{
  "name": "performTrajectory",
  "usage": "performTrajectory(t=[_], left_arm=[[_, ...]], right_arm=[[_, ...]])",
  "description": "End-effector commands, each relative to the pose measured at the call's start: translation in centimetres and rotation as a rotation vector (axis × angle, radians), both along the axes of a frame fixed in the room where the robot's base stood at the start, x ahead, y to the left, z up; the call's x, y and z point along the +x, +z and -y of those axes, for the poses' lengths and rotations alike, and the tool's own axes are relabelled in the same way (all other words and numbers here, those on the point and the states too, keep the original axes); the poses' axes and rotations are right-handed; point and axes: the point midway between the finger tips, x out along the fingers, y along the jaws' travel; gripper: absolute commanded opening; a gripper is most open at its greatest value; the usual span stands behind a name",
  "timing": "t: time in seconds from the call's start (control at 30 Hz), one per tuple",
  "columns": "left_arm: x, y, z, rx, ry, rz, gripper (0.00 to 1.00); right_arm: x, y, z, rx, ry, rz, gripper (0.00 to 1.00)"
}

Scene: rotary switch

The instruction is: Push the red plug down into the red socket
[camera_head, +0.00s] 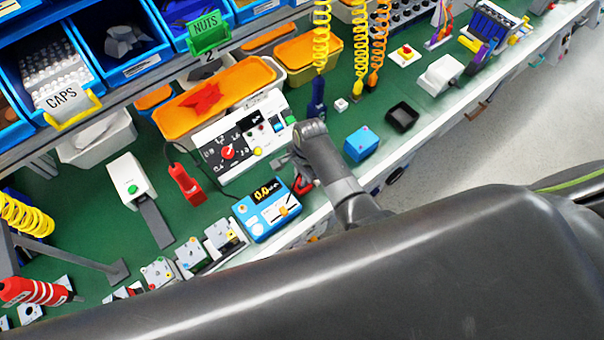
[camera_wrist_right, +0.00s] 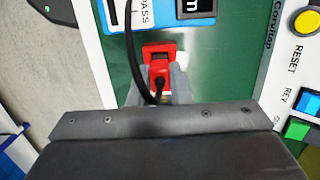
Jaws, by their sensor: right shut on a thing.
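In the right wrist view, my right gripper (camera_wrist_right: 159,88) is shut on the red plug (camera_wrist_right: 160,72), with a grey finger on each side of it. A black cable runs from the plug. The red socket (camera_wrist_right: 157,48) lies on the green bench just beyond the plug. The plug overlaps the socket's dark middle in this view; I cannot tell how deep it sits. In the head view, the right gripper (camera_head: 294,171) is low over the bench by the front edge, partly hidden by its own arm. A bit of red (camera_head: 304,187) shows beside it. My left gripper is not in view.
A blue meter box (camera_head: 267,210) stands close left of the gripper. A white switch panel (camera_head: 238,142) stands behind it. A blue block (camera_head: 361,145) and a black tray (camera_head: 402,117) lie to the right. Bins and coiled hoses are at the back.

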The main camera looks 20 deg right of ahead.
Motion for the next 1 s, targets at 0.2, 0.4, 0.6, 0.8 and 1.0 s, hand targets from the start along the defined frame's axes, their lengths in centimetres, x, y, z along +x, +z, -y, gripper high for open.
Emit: performTrajectory(t=[0.2,0.4,0.6,0.8,1.0], left_arm=[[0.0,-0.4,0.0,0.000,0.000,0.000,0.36],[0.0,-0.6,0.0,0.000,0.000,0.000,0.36],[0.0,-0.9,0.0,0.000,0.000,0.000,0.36],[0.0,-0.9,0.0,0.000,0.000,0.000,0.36],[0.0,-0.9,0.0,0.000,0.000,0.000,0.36]], right_arm=[[0.0,-0.6,0.0,0.000,0.000,0.000,0.00],[0.0,-1.1,0.0,0.000,0.000,0.000,0.00],[0.0,-1.6,0.0,0.000,0.000,0.000,0.00],[0.0,-1.7,0.0,0.000,0.000,0.000,0.33],[0.0,-1.7,0.0,0.000,0.000,0.000,0.43]])
